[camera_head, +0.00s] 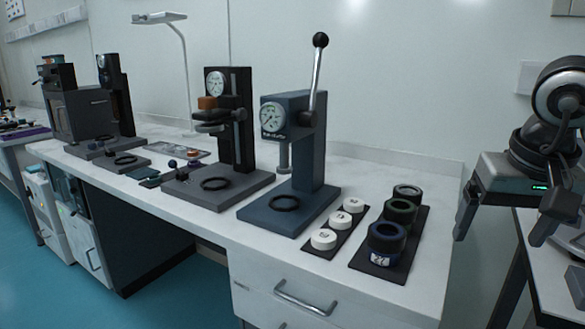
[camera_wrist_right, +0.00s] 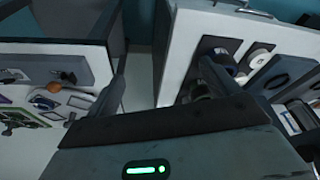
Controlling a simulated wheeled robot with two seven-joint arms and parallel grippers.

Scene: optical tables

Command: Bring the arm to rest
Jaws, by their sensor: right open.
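My right gripper (camera_head: 500,232) hangs at the right side of the head view, fingers pointing down and apart, with nothing between them. It is in the air to the right of the bench's end, clear of the objects there. In the right wrist view the two fingers of the right gripper (camera_wrist_right: 160,82) stand apart with a floor strip and a cabinet side beyond. My right arm (camera_head: 545,135) is bent above it. My left arm and gripper are not in view.
The white bench (camera_head: 400,308) holds a blue-grey lever press (camera_head: 306,170), a black gauge stand (camera_head: 240,135), a mat with white pucks (camera_head: 323,239) and a mat with dark rings (camera_head: 387,238). Another table (camera_head: 550,270) stands below the gripper at right. A floor gap separates the tables.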

